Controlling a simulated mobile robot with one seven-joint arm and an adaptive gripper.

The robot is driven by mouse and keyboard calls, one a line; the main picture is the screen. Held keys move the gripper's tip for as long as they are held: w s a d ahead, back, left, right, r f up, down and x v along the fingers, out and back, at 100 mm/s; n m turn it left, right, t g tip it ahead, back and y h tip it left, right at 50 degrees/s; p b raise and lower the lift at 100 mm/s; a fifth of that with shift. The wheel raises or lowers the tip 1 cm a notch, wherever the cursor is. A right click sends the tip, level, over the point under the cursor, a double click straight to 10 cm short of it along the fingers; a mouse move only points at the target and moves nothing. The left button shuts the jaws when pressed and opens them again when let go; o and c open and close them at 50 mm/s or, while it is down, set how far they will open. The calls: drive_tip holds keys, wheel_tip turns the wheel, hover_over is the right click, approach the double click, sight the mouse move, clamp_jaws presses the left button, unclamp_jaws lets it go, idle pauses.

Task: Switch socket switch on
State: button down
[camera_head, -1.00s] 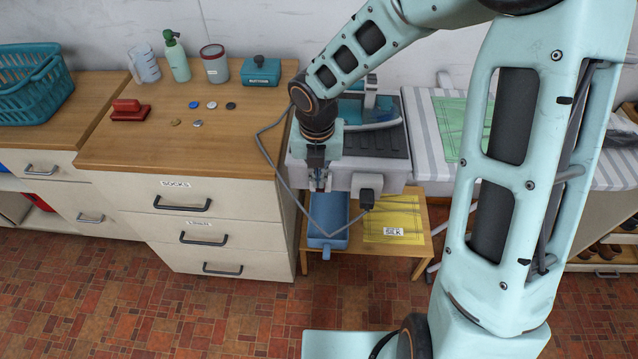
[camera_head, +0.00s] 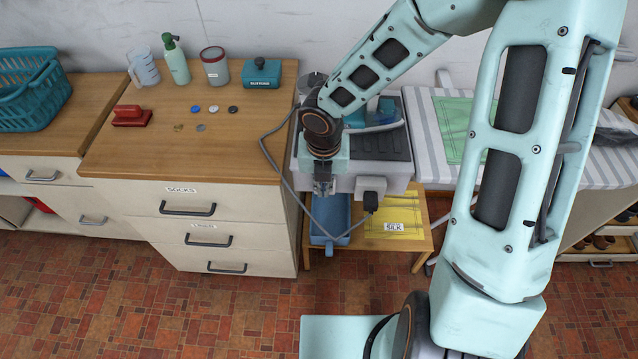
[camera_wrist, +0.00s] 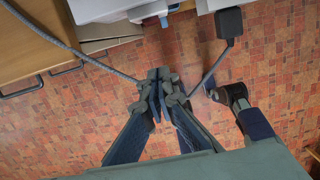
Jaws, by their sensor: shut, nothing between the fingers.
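A dark grey plug (camera_head: 371,190) with a cable sits on the pale front face of the utility tub (camera_head: 402,182). It also shows at the top of the wrist view (camera_wrist: 229,24). The socket's switch cannot be made out in either view. My gripper (camera_head: 323,190) is just left of the plug, in front of the tub's front face, pointing down. In the wrist view my gripper's fingertips (camera_wrist: 157,82) are together with nothing between them, over the floor and below the tub edge. They appear apart from the plug.
A grey cable (camera_head: 285,175) loops left from the plug past the wooden drawer cabinet (camera_head: 230,205). Below the tub stand a blue container (camera_head: 330,215) and a yellow cloth labelled SILK (camera_head: 395,218) on a low wooden stand (camera_head: 418,245). The tiled floor in front is clear.

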drive_tip(key=shift+f, duration=0.15)
drive_tip(key=w+f+b, duration=0.2)
drive_tip(key=w+f, duration=0.3)
drive_tip(key=f, duration=0.5)
idle(0.4)
drive_tip(key=shift+d, duration=0.1)
drive_tip(key=shift+w, duration=0.2)
